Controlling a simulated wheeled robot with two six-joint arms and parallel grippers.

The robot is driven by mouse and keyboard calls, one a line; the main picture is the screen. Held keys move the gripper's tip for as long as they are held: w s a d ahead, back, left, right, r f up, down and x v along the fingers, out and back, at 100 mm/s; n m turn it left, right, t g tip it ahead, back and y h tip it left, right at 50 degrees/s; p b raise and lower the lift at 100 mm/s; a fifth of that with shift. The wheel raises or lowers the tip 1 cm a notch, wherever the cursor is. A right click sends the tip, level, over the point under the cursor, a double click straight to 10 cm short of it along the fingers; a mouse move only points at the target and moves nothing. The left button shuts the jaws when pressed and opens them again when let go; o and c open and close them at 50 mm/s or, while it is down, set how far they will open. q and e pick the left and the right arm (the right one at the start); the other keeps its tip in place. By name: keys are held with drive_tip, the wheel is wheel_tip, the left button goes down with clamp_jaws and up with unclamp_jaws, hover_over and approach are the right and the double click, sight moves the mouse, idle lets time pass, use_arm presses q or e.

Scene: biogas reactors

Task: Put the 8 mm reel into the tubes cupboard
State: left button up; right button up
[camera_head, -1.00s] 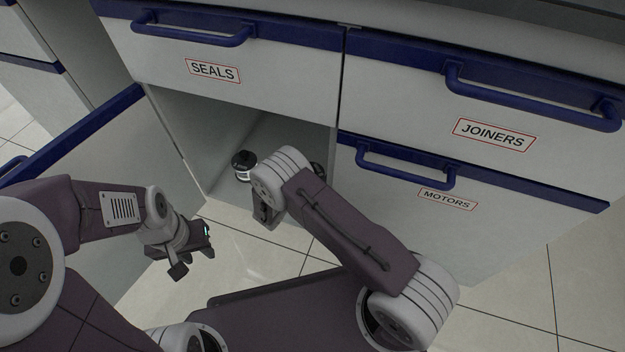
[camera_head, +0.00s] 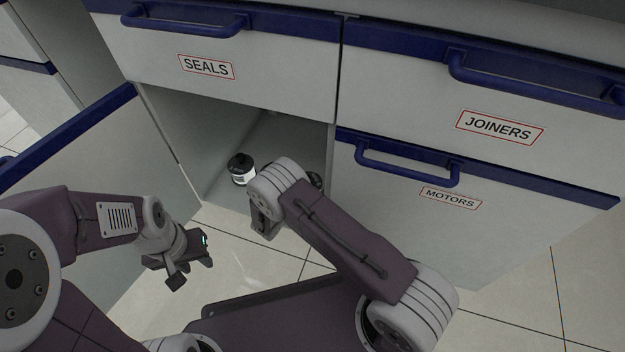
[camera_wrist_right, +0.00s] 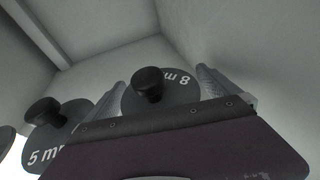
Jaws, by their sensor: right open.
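The 8 mm reel (camera_wrist_right: 158,92), a dark disc with a black knob and white lettering, sits between the two fingers of my right gripper (camera_wrist_right: 161,78) in the right wrist view. That gripper is open, with a finger on either side of the reel. In the head view my right arm reaches into the open tubes cupboard (camera_head: 205,135) below the SEALS drawer, and its wrist hides most of the fingers. My left gripper (camera_head: 193,268) is outside the cupboard, in front of the open door, and looks open and empty.
The 5 mm reel (camera_wrist_right: 60,122) stands left of the 8 mm one. A black-and-white reel (camera_head: 241,169) shows inside the cupboard; its size cannot be read. The cupboard door (camera_head: 75,165) stands open at left.

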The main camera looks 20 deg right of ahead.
drive_tip(key=p+v, duration=0.7)
drive_tip(key=v, duration=0.4)
drive_tip(key=shift+r, duration=0.25)
drive_tip(key=shift+s+a, duration=0.25)
drive_tip(key=shift+f, duration=0.1)
